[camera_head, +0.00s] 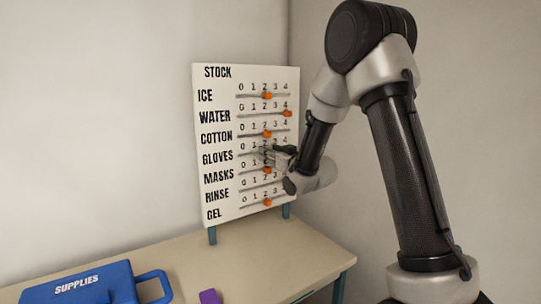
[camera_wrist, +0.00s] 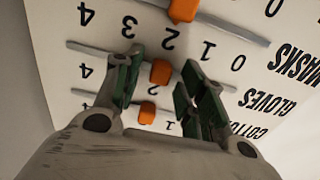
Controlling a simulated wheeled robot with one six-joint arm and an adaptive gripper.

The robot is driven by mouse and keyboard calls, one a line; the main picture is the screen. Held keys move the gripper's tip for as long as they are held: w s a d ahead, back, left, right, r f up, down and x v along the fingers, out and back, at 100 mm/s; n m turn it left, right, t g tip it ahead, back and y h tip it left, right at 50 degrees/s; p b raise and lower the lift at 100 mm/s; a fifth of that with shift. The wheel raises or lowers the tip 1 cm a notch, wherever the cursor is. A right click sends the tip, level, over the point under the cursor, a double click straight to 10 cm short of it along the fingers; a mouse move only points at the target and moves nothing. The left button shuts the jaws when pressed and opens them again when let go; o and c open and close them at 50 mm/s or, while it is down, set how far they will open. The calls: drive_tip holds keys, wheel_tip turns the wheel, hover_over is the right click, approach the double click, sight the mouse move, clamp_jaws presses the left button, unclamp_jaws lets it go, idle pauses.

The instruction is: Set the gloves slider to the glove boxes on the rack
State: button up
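The white STOCK board (camera_head: 228,74) stands upright on the table and has a row of numbered slots with orange sliders. In the wrist view the board is upside down. The gloves slider (camera_wrist: 160,72) is the middle one there, lined up with the GLOVES label (camera_wrist: 270,101) and near the 2 mark. My gripper (camera_wrist: 163,62) is open, with a green-padded finger on each side of this slider and gaps between. In the head view my gripper (camera_head: 277,153) is at the board and hides much of the gloves row. No glove boxes or rack show.
The masks slider (camera_wrist: 183,10) and cotton slider (camera_wrist: 147,112) are close on either side of the gloves row. A blue supplies case (camera_head: 125,283) and a purple object (camera_head: 210,296) are on the table (camera_head: 255,262). The table is bare before the board.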

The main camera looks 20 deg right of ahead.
drive_tip(key=shift+s, duration=0.1)
drive_tip(key=v, duration=0.7)
drive_tip(key=shift+s, duration=0.15)
idle(0.3)
drive_tip(key=s+d+f+m+g+h, duration=0.1)
drive_tip(key=s+d+f+g+h, duration=0.15)
drive_tip(key=f, duration=0.35)
drive_tip(key=s+d+f+g+h, duration=0.1)
drive_tip(key=s+d+f+g, duration=0.1)
drive_tip(key=f+g, duration=0.35)
drive_tip(key=s+d+f+g+h, duration=0.2)
drive_tip(key=s+d+f, duration=0.1)
drive_tip(key=s, duration=0.5)
drive_tip(key=s+r+m+g, duration=0.1)
drive_tip(key=s+r, duration=0.6)
drive_tip(key=s, duration=0.5)
drive_tip(key=s+r+m+g, duration=0.1)
drive_tip(key=s+r, duration=0.6)
drive_tip(key=s, duration=0.6)
drive_tip(key=shift+s+d+m+g, duration=0.25)
drive_tip(key=shift+d+m+g, duration=0.05)
drive_tip(key=shift+d+g, duration=0.1)
